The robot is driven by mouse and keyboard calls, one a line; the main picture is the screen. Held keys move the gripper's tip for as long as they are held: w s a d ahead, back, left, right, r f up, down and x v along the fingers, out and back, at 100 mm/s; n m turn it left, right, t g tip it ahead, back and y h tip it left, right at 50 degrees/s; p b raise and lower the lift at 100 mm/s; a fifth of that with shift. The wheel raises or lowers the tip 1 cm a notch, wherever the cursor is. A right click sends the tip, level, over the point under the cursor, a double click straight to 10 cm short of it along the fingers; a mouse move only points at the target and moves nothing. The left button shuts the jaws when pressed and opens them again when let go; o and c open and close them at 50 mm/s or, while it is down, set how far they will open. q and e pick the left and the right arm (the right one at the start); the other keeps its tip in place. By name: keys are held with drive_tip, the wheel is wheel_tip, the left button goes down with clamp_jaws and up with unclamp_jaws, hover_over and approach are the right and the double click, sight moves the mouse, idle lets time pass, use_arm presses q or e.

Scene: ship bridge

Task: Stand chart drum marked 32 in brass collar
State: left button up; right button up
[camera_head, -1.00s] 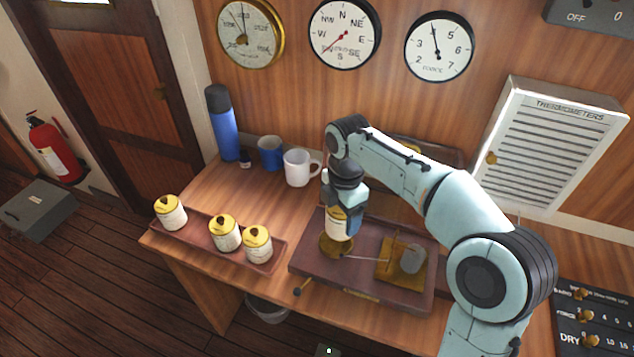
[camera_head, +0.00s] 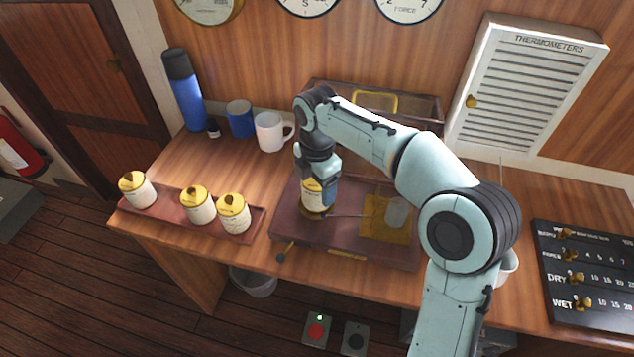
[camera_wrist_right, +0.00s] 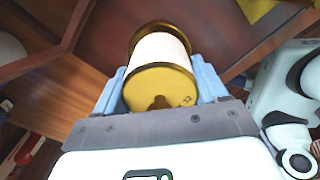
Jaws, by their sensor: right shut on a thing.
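My right gripper (camera_head: 316,190) is shut on a white chart drum (camera_head: 311,194) with a yellow cap. The drum is upright, its lower end at the brass collar (camera_head: 312,214) on the dark wooden instrument base. In the right wrist view the gripper (camera_wrist_right: 165,95) has a finger on each side of the drum (camera_wrist_right: 162,60), and the knobbed brass cap faces the camera. A wider brass ring, seemingly the collar (camera_wrist_right: 157,28), surrounds its far end. I cannot tell whether the drum is fully seated. My left gripper is not in view.
A wooden tray (camera_head: 236,240) at the left holds three similar drums (camera_head: 137,190). A thin pen arm and brass plate (camera_head: 378,225) lie right of the collar. Mugs (camera_head: 270,132) and a blue flask (camera_head: 184,90) stand behind. A black panel (camera_head: 590,280) is at the right.

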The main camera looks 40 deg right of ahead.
use_arm(q)
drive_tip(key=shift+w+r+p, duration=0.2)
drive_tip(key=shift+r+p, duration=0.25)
drive_tip(key=shift+p, duration=0.05)
use_arm(e)
drive_tip(key=shift+w, duration=0.1)
idle(1.1)
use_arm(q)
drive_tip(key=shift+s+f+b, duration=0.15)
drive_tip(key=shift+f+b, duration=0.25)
use_arm(e)
drive_tip(key=shift+f, duration=0.6)
drive_tip(key=o, duration=0.9)
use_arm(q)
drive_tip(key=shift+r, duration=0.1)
use_arm(e)
drive_tip(key=shift+r, duration=0.15)
wheel_tip(320, 180, up, 6)
drive_tip(key=p, duration=0.4)
drive_tip(key=shift+p, duration=0.4)
drive_tip(key=shift+r+p, duration=1.55)
drive_tip(key=shift+r, duration=0.9)
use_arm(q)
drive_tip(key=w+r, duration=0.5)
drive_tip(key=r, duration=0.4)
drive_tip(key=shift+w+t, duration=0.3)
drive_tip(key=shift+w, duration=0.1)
use_arm(e)
drive_tip(key=shift+f, duration=0.1)
